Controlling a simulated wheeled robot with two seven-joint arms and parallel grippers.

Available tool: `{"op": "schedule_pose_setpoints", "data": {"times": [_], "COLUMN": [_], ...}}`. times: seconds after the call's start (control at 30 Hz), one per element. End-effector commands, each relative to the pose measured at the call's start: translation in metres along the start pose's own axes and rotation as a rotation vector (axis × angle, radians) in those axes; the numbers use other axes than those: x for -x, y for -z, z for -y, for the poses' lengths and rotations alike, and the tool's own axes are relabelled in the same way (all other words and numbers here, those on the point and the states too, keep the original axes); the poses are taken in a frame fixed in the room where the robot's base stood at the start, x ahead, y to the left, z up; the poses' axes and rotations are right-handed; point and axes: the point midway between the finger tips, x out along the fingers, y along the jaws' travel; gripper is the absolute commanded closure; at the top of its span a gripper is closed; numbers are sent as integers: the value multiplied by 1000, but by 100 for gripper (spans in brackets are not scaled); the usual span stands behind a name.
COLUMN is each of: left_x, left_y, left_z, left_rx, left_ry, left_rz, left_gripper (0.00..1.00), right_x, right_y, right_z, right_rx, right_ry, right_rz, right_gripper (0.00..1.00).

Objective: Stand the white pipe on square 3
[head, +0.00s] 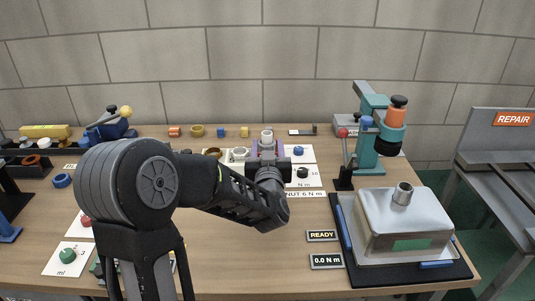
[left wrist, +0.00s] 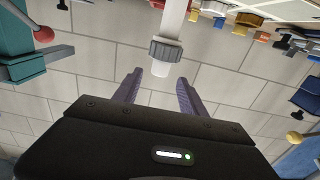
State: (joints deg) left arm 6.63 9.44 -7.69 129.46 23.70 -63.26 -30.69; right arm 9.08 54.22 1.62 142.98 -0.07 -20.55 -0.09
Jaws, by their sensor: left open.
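The white pipe shows in the left wrist view (left wrist: 174,18) with a grey ribbed collar (left wrist: 166,51) near its white end. In the head view only its pale top (head: 267,134) shows; my arm hides the rest. My left gripper (head: 267,146) is at the middle of the bench, its purple fingers either side of the pipe. In the left wrist view the open fingers (left wrist: 160,76) have the pipe's end in the gap between their tips; I see no contact. Square 3 cannot be made out. My right gripper is not in view.
A teal press (head: 366,140) and a silver box (head: 405,222) on a black mat (head: 400,279) stand at the right. A blue ring (head: 62,180) lies at the left. Small coloured parts line the back edge.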

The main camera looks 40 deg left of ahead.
Motion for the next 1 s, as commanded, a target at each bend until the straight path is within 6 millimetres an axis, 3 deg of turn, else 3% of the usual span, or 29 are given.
{"op": "schedule_pose_setpoints", "data": {"times": [0.1, 0.23, 1.0], "left_x": [18, 27, 28], "left_y": [0, 0, -1], "left_z": [0, 0, -2], "left_rx": [1, 1, 1], "left_ry": [0, 0, -6], "left_rz": [0, 0, 7], "left_gripper": [51, 51, 51], "right_x": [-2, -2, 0], "right_y": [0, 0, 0], "right_z": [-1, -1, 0], "right_rx": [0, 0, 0], "right_ry": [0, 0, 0], "right_rz": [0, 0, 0], "right_gripper": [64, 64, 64]}}
